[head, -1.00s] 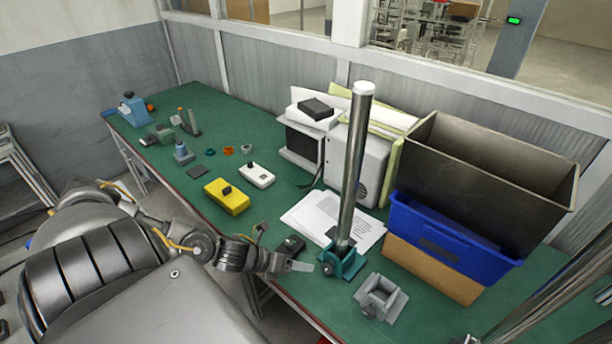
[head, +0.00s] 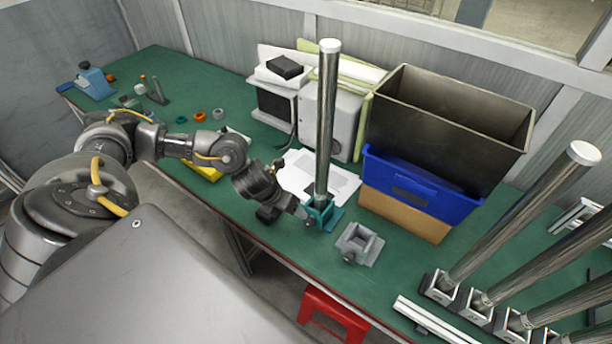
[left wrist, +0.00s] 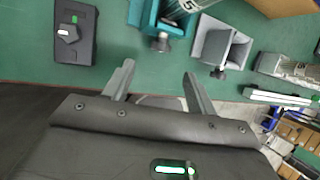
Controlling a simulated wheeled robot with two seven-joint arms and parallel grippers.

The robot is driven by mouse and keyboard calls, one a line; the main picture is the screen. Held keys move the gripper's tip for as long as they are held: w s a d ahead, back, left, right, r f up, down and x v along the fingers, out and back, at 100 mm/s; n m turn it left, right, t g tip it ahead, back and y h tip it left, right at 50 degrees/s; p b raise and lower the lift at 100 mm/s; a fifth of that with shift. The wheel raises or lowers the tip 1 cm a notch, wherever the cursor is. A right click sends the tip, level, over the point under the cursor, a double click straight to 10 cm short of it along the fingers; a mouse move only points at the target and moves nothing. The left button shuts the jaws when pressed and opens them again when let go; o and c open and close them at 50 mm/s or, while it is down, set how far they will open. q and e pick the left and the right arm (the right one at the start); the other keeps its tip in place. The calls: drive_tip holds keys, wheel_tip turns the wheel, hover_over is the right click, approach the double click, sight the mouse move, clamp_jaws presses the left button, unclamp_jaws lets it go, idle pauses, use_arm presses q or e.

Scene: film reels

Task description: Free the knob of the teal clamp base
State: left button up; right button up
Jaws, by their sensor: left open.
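The teal clamp base (head: 335,213) stands near the front edge of the green table, holding an upright silver pole (head: 328,120). In the left wrist view, the teal base (left wrist: 145,15) is at the top, with its dark-grey round knob (left wrist: 160,43) facing my gripper. My left gripper (left wrist: 158,70) is open and empty. Its two fingertips point toward the knob, on either side of its line, with a small gap before it. In the head view, my left gripper (head: 302,211) is just left of the base and hides the knob there.
An empty grey clamp base (head: 366,250) stands to the right of the teal one. White papers (head: 300,172) lie behind. A blue crate (head: 400,195) is at the back right, and several poles in bases stand at the right. A dark box (left wrist: 75,30) lies left in the wrist view.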

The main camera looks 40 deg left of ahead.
sight(306, 221)
use_arm(q)
drive_tip(key=p+x, duration=0.1)
drive_tip(key=x, duration=0.9)
drive_tip(key=shift+f, duration=0.15)
drive_tip(key=c, duration=1)
drive_tip(key=shift+d, duration=0.1)
